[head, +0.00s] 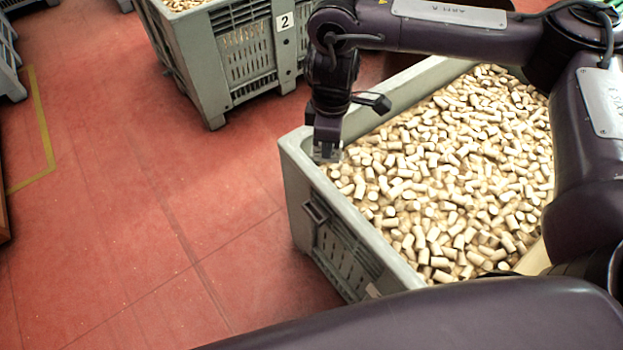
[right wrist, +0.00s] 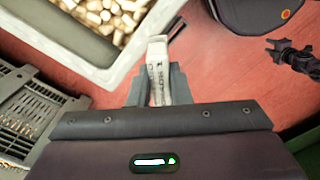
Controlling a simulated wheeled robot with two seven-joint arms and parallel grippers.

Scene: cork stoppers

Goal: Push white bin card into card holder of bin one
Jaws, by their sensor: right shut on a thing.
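The near grey bin (head: 292,155), full of corks (head: 450,170), stands on the red floor. A dark framed holder (head: 316,212) sits on its left outer wall. In the right wrist view a dark slim frame (right wrist: 177,27), seemingly that holder, lies beside the bin rim (right wrist: 120,70). My right gripper (head: 327,150) is at the bin's near-left rim, above the holder in the head view. In the right wrist view my gripper (right wrist: 155,88) is shut on a white card (right wrist: 157,68) with dark print. The card's far end points toward the frame and appears apart from it.
A second grey bin (head: 212,60) with a "2" label (head: 285,21) stands behind, and also shows in the right wrist view (right wrist: 30,110). Open red floor (head: 130,200) lies left of the bins. A yellow line (head: 42,125) marks the floor.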

